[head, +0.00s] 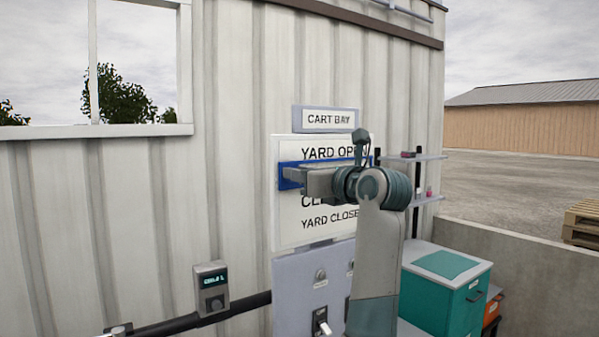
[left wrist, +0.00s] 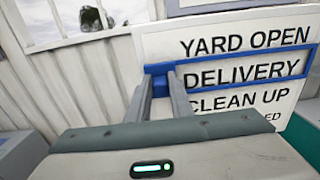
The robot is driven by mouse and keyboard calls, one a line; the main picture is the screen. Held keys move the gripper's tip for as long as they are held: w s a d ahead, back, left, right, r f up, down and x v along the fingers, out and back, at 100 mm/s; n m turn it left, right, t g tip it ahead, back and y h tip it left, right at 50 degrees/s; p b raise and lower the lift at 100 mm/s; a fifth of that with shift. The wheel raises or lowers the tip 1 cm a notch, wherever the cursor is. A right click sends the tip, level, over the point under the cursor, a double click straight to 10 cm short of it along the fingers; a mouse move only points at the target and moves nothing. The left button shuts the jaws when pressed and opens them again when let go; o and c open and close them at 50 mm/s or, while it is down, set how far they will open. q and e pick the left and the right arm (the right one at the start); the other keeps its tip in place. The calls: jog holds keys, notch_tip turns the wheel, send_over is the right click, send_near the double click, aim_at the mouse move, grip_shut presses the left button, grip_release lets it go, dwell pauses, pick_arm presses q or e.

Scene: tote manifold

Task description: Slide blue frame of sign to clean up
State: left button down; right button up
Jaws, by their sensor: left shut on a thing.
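The white sign (head: 290,225) hangs on the ribbed wall with stacked rows of black text. It also shows in the left wrist view (left wrist: 160,42), where the rows read YARD OPEN, DELIVERY, CLEAN UP and a partly hidden last row. The blue frame (head: 284,184) surrounds the DELIVERY row, one row above CLEAN UP; it also shows in the left wrist view (left wrist: 240,57). My left gripper (head: 290,175) is shut on the blue frame's left end, and its fingers (left wrist: 160,76) reach it in the left wrist view. My arm hides much of the sign's middle in the head view. My right gripper is not in view.
A CART BAY plate (head: 328,119) is above the sign. A grey panel with switches (head: 293,300) is below it. Small shelves (head: 425,157) and a teal-sided box (head: 445,295) stand to the right. A small display unit (head: 211,287) and dark rail (head: 170,322) are lower left.

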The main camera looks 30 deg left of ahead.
pick_arm(q)
notch_tip(320, 180, down, 7)
jog(key=b, duration=0.4)
jog(key=shift+b, duration=0.4)
jog(key=c, duration=1.6)
grip_release()
jog(key=shift+r, duration=0.1)
jog(key=shift+o, duration=0.2)
jog(key=shift+d, duration=0.1)
